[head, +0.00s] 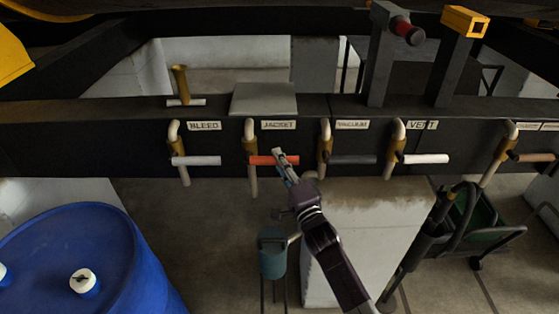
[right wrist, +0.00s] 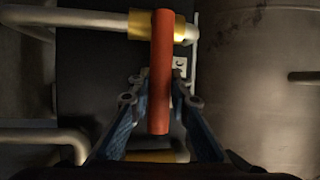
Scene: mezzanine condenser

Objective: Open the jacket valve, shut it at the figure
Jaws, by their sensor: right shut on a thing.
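The jacket valve has an orange-red lever handle (head: 268,160) under the JACKET label (head: 279,125) on the black beam. The handle lies level across its pipe in the head view. My right gripper (head: 280,157) reaches up from below and is shut on the handle near its right end. In the right wrist view the red handle (right wrist: 161,75) runs upright in the picture between the blue-grey fingers of my right gripper (right wrist: 163,95). A brass fitting (right wrist: 142,23) shows behind the handle's upper part. My left gripper is not in view.
White bleed (head: 196,161), dark vacuum (head: 352,159) and white vent (head: 425,158) handles share the beam. A blue drum (head: 90,260) stands at lower left, a teal can (head: 272,255) below, and a green cart (head: 478,225) at right. A grey plate (head: 264,98) sits above the JACKET label.

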